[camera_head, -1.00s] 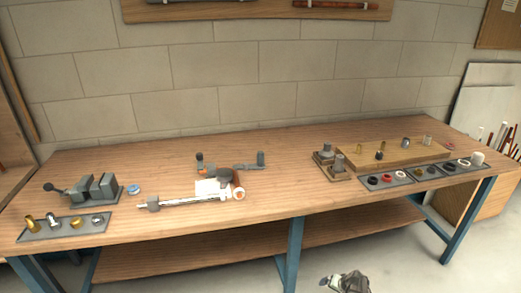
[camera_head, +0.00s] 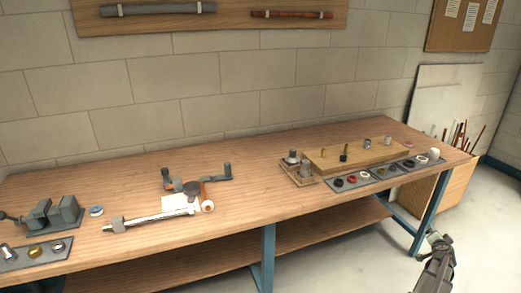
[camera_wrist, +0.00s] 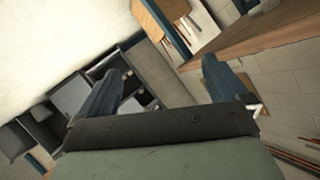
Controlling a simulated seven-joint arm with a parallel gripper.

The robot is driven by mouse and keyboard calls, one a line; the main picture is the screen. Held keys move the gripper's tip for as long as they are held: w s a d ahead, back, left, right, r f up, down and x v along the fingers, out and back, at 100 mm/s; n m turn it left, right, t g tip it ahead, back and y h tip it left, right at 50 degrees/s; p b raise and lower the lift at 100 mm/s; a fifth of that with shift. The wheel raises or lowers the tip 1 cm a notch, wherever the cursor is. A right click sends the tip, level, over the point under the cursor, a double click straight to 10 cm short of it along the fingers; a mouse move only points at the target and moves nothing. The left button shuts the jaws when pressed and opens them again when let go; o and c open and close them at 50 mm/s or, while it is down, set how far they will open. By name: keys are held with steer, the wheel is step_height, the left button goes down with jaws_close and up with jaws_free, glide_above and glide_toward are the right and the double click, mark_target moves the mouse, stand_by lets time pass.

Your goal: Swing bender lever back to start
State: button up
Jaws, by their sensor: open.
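The pipe bender (camera_head: 191,187) stands on the workbench left of its middle, over a white sheet. A grey arm with an upright grip (camera_head: 227,170) reaches right from it. A long silver bar (camera_head: 150,218) runs from it to the front left; I cannot tell for certain which of these is the lever. An orange-brown part (camera_head: 205,195) sits beside the bender. My gripper (camera_head: 437,242) is off the bench's front right side, far from the bender. In the wrist view my gripper (camera_wrist: 161,88) has its two fingers wide apart with nothing held between them; the bender is not recognisable there.
The workbench (camera_head: 245,190) is clear between bender and wooden block (camera_head: 350,158). Fitting trays (camera_head: 385,173) lie along the right front edge. A vise (camera_head: 50,214) and another tray (camera_head: 35,254) are at the left. A wooden bin (camera_head: 440,185) stands beyond the right end.

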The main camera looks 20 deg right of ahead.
steer(key=s+d+r+m+g+h, duration=0.1)
steer(key=s+d+r+h, duration=0.2)
steer(key=s+d+r, duration=0.5)
steer(key=w+a+r+n+t+y, duration=0.1)
steer(key=w+a+r+n+y, duration=0.35)
steer(key=w, duration=0.75)
steer(key=w+a+r+n+t+y, duration=0.1)
steer(key=w+a+r+n, duration=0.2)
steer(key=w+a+n, duration=0.55)
steer(key=w+a+r+n+t+y, duration=0.25)
steer(key=w+a+r, duration=0.2)
steer(key=w, duration=1.05)
step_height(320, 180, up, 5)
steer(key=g+y, duration=0.6)
steer(key=g, duration=0.6)
glide_above(227, 163)
steer(key=shift+w+d+r+t, duration=0.1)
steer(key=shift+d+r+t, duration=0.1)
steer(key=shift+d+t, duration=0.05)
steer(key=shift+a+f, duration=0.1)
steer(key=shift+a, duration=0.15)
steer(key=shift+f, duration=3.9)
